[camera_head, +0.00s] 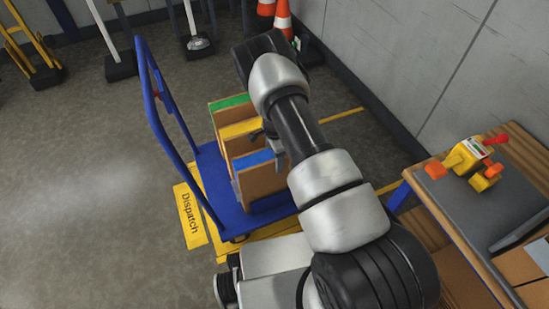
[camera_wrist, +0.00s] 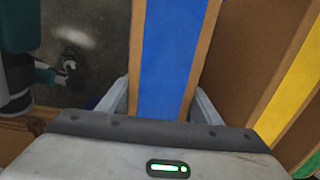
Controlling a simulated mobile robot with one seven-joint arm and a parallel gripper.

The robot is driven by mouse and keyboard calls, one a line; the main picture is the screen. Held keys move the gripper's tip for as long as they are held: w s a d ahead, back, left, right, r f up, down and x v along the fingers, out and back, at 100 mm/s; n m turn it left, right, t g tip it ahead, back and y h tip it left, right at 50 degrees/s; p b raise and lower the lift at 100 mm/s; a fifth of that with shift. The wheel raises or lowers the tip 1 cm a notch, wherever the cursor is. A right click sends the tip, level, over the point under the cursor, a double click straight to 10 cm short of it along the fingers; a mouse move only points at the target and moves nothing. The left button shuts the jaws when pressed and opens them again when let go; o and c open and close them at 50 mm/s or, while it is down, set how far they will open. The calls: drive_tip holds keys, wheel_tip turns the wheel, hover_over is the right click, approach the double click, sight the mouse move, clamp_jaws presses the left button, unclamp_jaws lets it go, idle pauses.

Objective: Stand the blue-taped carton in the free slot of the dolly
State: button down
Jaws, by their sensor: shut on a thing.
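The blue-taped carton (camera_head: 262,183) is upright over the front end of the blue dolly (camera_head: 225,200). Its blue tape (camera_wrist: 172,50) fills the middle of the wrist view. My gripper (camera_wrist: 160,104) is shut on this carton from above, one finger on each side. In the head view my arm hides most of the gripper and the carton's right part. A yellow-taped carton (camera_head: 242,128) and a green-taped carton (camera_head: 230,102) stand behind it on the deck. I cannot tell whether the blue-taped carton's base touches the deck.
The dolly's blue handle (camera_head: 160,105) rises on the left. A yellow "Dispatch" floor mark (camera_head: 190,215) lies beside the dolly. A workbench (camera_head: 440,200) with a yellow and orange tool (camera_head: 467,157) is at right. Traffic cones (camera_head: 283,20) stand behind.

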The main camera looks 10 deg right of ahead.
drive_tip(key=c, duration=0.5)
unclamp_jaws()
drive_tip(key=shift+f, duration=0.1)
wheel_tip(320, 180, up, 18)
drive_tip(key=p, duration=0.4)
drive_tip(key=shift+f+p, duration=0.2)
drive_tip(key=shift+p, duration=0.1)
